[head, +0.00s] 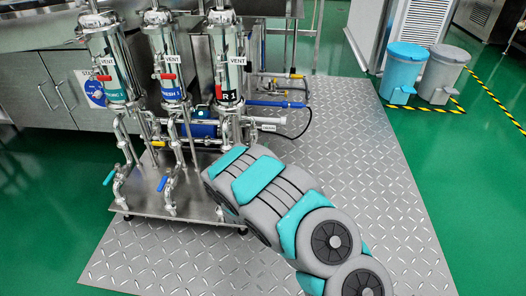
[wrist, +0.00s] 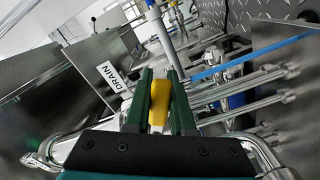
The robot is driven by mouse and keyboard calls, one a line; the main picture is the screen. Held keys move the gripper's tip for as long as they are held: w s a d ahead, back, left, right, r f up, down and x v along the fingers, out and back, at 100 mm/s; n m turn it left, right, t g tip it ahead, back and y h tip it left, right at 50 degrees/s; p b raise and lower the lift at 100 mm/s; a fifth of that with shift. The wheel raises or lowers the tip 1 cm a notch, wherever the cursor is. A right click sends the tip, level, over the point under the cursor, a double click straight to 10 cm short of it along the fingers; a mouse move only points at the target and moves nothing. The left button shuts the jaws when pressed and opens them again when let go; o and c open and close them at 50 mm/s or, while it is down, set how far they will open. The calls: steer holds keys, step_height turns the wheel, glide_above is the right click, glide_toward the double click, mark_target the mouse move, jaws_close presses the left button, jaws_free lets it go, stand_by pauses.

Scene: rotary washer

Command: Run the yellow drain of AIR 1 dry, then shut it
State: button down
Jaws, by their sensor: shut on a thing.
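The AIR 1 housing (head: 226,60) is the rightmost of three steel cylinders in the head view; its label is partly cut from sight and reads "R 1". A white DRAIN tag (wrist: 113,77) stands just left of the fingers. My arm hides the gripper and the drain in the head view. I see no liquid at the drain outlet, which is not clearly visible.
Steel pipes (wrist: 245,85) run close on the right in the wrist view. The diamond-plate floor (head: 375,190) is clear on the right, with two bins (head: 403,70) behind.

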steer(key=c, duration=0.8)
jaws_free()
steer(key=shift+o, duration=0.2)
steer(key=s, duration=0.7)
steer(key=shift+s+a+p, duration=0.15)
steer(key=shift+s+p, duration=0.25)
steer(key=shift+p, duration=0.05)
steer(key=shift+c, duration=0.3)
